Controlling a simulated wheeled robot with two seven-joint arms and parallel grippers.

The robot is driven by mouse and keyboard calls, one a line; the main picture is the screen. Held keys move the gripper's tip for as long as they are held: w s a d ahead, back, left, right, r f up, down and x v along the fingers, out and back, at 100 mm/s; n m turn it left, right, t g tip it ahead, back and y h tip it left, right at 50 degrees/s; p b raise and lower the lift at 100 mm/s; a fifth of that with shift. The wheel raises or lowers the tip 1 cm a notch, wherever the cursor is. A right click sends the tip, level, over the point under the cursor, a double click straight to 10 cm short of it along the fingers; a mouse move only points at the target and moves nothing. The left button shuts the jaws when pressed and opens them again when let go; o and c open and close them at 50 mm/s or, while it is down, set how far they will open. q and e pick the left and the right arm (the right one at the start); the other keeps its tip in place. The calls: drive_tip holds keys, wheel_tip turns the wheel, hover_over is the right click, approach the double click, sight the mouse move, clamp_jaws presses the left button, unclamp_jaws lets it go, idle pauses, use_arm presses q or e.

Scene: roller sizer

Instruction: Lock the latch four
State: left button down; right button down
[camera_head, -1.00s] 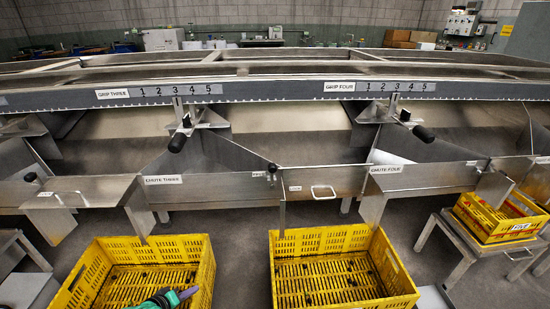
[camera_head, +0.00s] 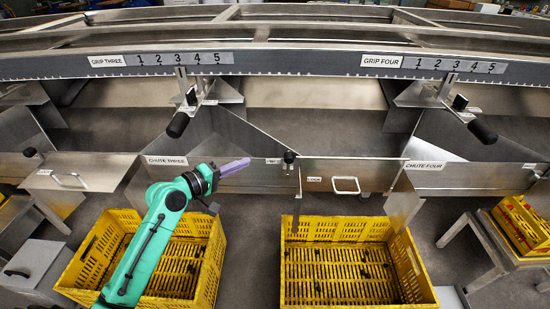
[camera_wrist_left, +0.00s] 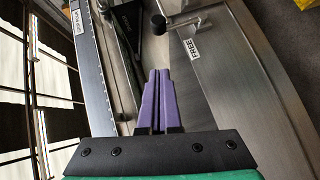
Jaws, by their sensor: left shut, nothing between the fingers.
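A latch with a black knob (camera_head: 289,157) stands at the left end of the steel gate with a white handle (camera_head: 345,185), left of the CHUTE FOUR label (camera_head: 424,165). A small label (camera_head: 273,161) lies left of the knob and another (camera_head: 314,179) lies right of it on the gate. In the left wrist view a FREE label (camera_wrist_left: 194,48) shows near a black knob (camera_wrist_left: 158,22). My left gripper (camera_head: 247,162) has purple fingers, shut and empty, left of the knob and apart from it. Its fingers also show in the wrist view (camera_wrist_left: 160,72). My right gripper is out of view.
Yellow crates (camera_head: 215,245) and (camera_head: 425,275) stand below the chutes. Black-ended grip levers (camera_head: 178,124) and (camera_head: 482,131) stick out above, under the GRIP THREE and GRIP FOUR scales. A steel stand (camera_head: 480,240) holds a small yellow crate at right.

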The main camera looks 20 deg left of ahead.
use_arm(q)
drive_tip(key=w+d+f, duration=0.2)
drive_tip(key=w+d, duration=0.5)
drive_tip(key=shift+w+d+f, duration=0.2)
drive_tip(key=shift+w+d, duration=0.05)
drive_tip(key=shift+w, duration=0.05)
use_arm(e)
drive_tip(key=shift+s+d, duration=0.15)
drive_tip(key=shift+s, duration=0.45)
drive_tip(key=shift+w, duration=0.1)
